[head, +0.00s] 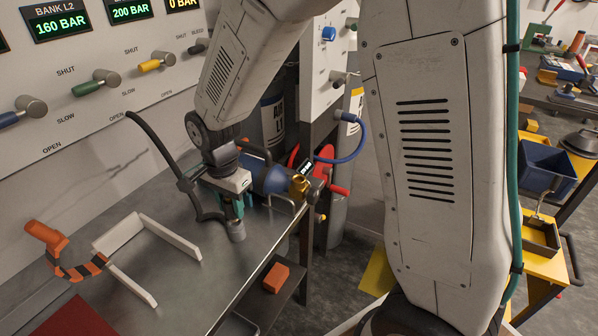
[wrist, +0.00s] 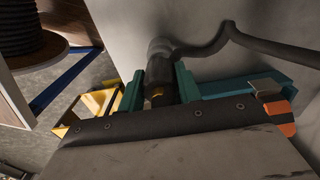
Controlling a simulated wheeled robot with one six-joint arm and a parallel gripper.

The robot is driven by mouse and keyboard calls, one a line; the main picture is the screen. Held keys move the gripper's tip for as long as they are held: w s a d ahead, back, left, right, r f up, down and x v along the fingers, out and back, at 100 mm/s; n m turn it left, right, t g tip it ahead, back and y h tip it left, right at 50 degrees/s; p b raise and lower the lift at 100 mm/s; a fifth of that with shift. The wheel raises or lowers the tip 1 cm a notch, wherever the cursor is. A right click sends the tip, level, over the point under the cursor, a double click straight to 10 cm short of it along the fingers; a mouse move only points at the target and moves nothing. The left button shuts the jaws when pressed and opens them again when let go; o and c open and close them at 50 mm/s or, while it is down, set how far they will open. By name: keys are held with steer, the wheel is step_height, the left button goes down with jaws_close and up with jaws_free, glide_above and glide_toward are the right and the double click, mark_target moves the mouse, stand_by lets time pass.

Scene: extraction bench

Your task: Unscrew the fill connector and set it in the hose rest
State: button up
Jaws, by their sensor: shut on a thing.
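My gripper (head: 238,208) points down over the steel bench, near its front edge. In the wrist view its teal fingers (wrist: 160,86) are closed around the dark fill connector (wrist: 160,70). The connector's grey lower end (head: 236,231) shows below the fingers in the head view, apart from the brass valve (head: 299,187) of the blue cylinder (head: 270,178). A black hose (head: 155,140) runs from the panel to the connector. A white open-sided bracket (head: 148,222), possibly the hose rest, stands on the bench left of my gripper. Whether the connector touches the bench is unclear.
An orange-handled striped item (head: 65,255) lies left of the white bracket. The blue cylinder lies just behind and right of my gripper. The bench (head: 190,290) is bare between bracket and front edge. An orange block (head: 276,277) sits on a lower shelf.

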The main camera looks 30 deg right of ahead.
steer(key=shift+f, duration=1)
steer(key=o, duration=1.1)
steer(key=shift+o, duration=0.2)
step_height(320, 180, up, 8)
steer(key=shift+f, duration=0.1)
